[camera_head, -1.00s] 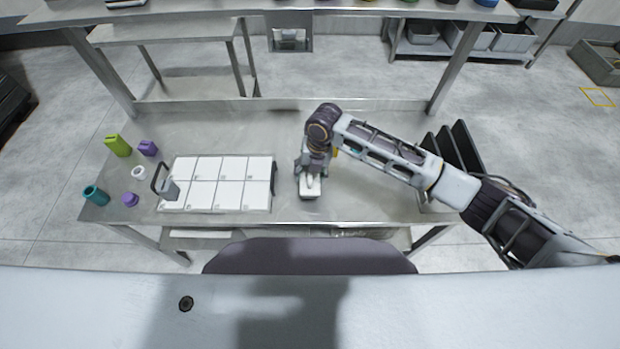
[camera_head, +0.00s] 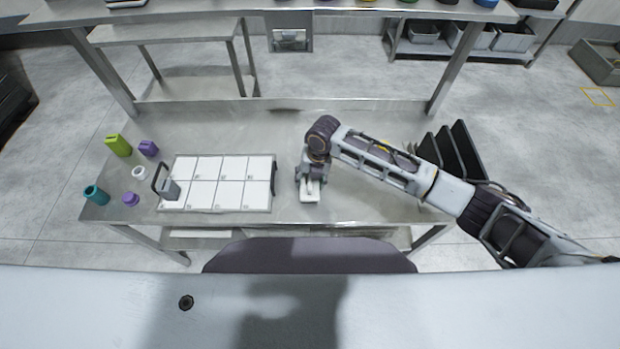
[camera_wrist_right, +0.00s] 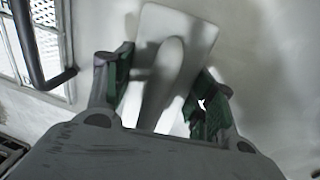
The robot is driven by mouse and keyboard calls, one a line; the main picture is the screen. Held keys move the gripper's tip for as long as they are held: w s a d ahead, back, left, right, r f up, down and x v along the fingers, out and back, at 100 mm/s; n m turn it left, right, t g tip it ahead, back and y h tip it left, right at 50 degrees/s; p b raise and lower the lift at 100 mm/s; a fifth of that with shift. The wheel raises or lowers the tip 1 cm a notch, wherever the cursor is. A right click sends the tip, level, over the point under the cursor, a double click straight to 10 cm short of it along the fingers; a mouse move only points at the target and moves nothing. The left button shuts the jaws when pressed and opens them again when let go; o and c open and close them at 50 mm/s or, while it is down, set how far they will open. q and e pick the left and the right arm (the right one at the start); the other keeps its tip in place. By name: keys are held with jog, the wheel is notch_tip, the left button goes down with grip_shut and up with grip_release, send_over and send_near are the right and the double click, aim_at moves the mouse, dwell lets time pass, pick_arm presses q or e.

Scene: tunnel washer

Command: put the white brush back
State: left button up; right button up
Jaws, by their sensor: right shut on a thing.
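The white brush (camera_head: 309,197) is on or just above the steel table, right of the white tiled tray; I cannot tell whether it touches the table. In the right wrist view the brush (camera_wrist_right: 172,65) shows a pale flat body with a raised rounded handle. My right gripper (camera_head: 311,180) reaches down over it from above. In the wrist view the green-padded fingers of my right gripper (camera_wrist_right: 163,90) are on either side of the handle, shut on it. My left gripper is not in view.
A dark upright rack (camera_head: 452,152) is at the right. Bare table (camera_head: 285,125) lies behind.

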jog(key=o, duration=1.1)
jog(key=r, duration=0.4)
jog(key=d+r, duration=0.1)
jog(key=r, duration=0.3)
jog(key=d+r, duration=0.1)
jog(key=r, duration=0.3)
